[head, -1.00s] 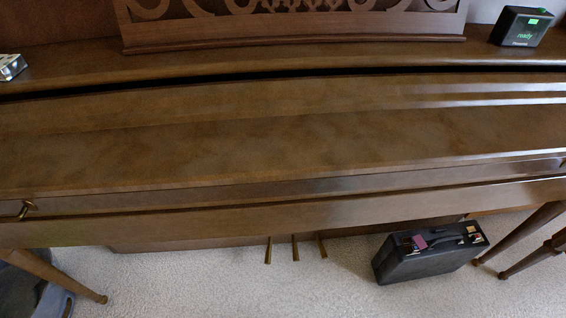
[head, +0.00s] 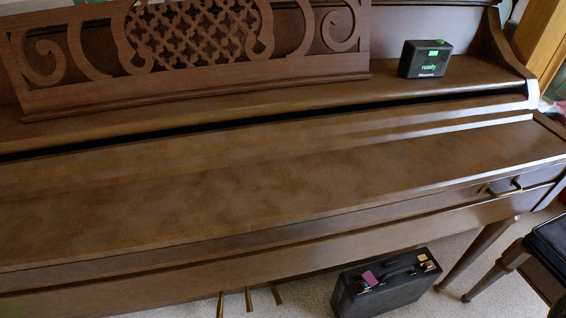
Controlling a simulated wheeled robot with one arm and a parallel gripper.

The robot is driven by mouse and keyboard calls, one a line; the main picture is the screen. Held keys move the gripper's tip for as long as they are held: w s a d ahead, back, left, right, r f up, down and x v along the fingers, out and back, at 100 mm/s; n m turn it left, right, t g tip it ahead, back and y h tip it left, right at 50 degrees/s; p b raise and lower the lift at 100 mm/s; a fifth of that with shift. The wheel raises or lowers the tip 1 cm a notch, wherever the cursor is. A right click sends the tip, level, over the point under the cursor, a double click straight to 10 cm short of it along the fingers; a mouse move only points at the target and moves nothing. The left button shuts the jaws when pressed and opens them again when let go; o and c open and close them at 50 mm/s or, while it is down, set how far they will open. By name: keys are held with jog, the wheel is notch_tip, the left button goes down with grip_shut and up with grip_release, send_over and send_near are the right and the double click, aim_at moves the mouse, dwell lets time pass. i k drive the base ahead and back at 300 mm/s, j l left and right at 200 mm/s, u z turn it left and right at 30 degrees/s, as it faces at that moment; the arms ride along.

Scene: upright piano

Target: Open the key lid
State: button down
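The piano's brown wooden key lid (head: 260,205) lies shut in the head view, a long panel running across the picture. No keys show. A small dark handle (head: 505,188) sits on the front edge near its right end. My gripper is not in the head view.
A dark bench (head: 530,250) is at the right.

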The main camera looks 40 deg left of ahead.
aim_at(108, 211)
jog(key=i+l+u, duration=0.1)
jog(key=u, duration=1.35)
